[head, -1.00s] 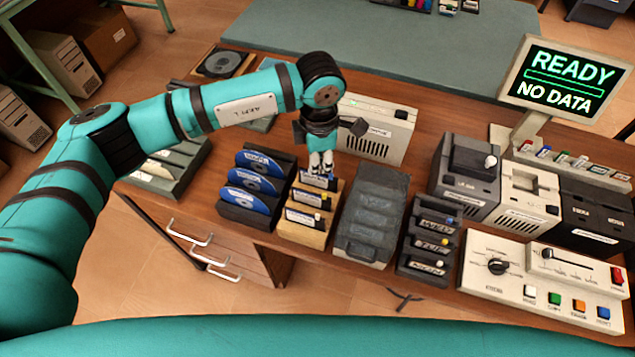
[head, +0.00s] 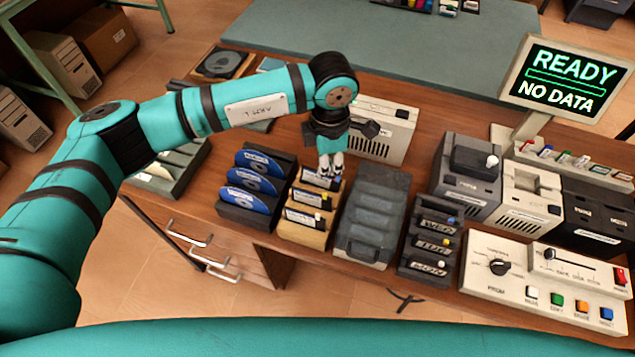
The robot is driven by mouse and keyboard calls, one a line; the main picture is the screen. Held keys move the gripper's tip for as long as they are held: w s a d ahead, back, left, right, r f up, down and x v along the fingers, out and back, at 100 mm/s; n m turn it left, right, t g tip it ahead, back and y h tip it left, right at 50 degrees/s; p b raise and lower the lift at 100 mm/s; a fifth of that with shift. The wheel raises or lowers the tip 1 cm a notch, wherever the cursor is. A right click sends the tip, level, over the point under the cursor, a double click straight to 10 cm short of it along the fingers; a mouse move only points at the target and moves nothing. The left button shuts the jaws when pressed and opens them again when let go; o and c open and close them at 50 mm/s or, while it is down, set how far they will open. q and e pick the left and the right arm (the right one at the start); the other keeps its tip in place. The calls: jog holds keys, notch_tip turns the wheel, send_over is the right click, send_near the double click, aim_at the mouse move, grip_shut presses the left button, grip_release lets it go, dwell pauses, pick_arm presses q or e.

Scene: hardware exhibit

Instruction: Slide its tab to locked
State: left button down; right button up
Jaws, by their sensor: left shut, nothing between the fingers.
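A wooden rack (head: 303,238) stands at the middle of the table and holds dark cartridges with white labels in a row. The rearmost cartridge (head: 316,179) is partly covered by my left gripper (head: 330,172), whose fingertips are at its upper right edge. The fingers are closed with nothing between them. I cannot tell if they touch the cartridge. The middle cartridge (head: 305,198) and the front cartridge (head: 302,219) each show a small light tab at their right side. The rear cartridge's tab is hidden or too small to make out. My right gripper is not in view.
A rack of blue discs (head: 248,215) stands left of the wooden rack, and a dark grey lidded case (head: 366,250) stands close on its right. A beige box (head: 385,130) is behind my gripper. A control panel (head: 520,290) and a "READY NO DATA" screen (head: 566,80) are at the right.

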pick_arm(q)
jog(key=shift+a+b, duration=0.15)
jog(key=shift+b, duration=0.25)
dwell(0.3)
notch_tip(320, 180, up, 7)
jog(key=p, duration=0.2)
dwell(0.5)
dwell(0.4)
